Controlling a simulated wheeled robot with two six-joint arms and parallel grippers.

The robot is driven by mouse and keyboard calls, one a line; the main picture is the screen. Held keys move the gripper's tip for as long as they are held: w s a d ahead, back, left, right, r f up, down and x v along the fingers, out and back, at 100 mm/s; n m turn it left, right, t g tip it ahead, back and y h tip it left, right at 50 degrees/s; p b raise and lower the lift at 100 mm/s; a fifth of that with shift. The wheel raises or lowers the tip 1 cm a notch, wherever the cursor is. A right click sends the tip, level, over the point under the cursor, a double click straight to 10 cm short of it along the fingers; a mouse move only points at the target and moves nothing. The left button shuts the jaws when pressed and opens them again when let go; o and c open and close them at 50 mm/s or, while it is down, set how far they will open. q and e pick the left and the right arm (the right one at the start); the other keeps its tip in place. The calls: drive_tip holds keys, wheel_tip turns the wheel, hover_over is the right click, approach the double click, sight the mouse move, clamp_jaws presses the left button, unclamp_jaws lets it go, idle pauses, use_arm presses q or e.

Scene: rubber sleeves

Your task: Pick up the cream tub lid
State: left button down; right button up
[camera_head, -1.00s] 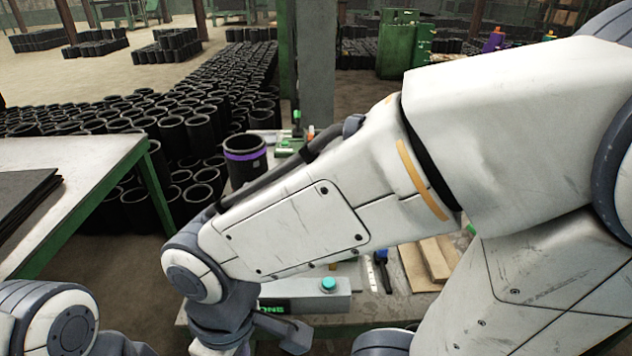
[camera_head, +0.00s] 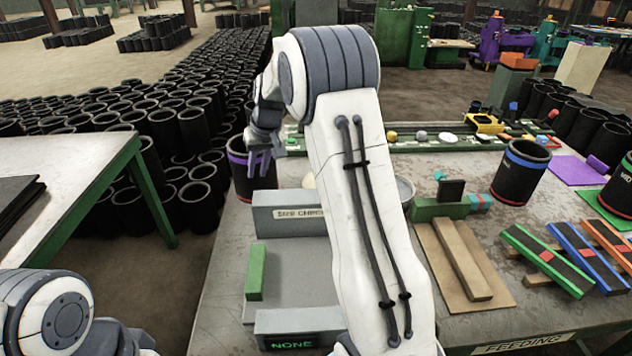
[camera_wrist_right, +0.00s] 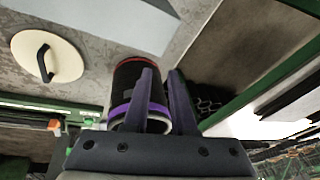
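The cream tub lid (camera_wrist_right: 48,57) is a round cream disc with a dark arched handle, at the upper left of the right wrist view. In the head view only a sliver of cream (camera_head: 309,181), probably the lid, shows beside my right arm; the rest is hidden. My right gripper (camera_head: 258,166) has purple fingers and is at the table's far left corner, in front of a black sleeve with a purple band (camera_head: 240,183). In the right wrist view its fingers (camera_wrist_right: 162,72) are apart with no lid between them. My left gripper is out of view.
A grey labelled box (camera_head: 290,220) and a green block (camera_head: 256,272) are on the table's left. A round metal rim (camera_head: 405,190) shows right of my arm. A green-framed table (camera_head: 80,160) is at left.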

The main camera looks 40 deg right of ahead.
drive_tip(key=w+d+f+m, duration=0.1)
drive_tip(key=d+f, duration=0.2)
drive_tip(key=d, duration=0.5)
drive_tip(key=w+d+f+m+t+h, duration=0.1)
drive_tip(key=d+f, duration=0.2)
drive_tip(key=d, duration=0.6)
drive_tip(key=w+d+f+m, duration=0.1)
drive_tip(key=d+f, duration=0.3)
drive_tip(key=d, duration=0.5)
drive_tip(key=shift+d+f+m+h, duration=0.1)
drive_tip(key=shift+m+h, duration=0.3)
drive_tip(key=shift+m, duration=0.2)
drive_tip(key=shift+a+p+x, duration=0.15)
drive_tip(key=shift+p+x, duration=0.35)
drive_tip(key=shift+x, duration=1.05)
drive_tip(key=shift+a+p+x, duration=0.15)
drive_tip(key=shift+p+x, duration=0.35)
drive_tip(key=shift+x, duration=1.1)
clamp_jaws()
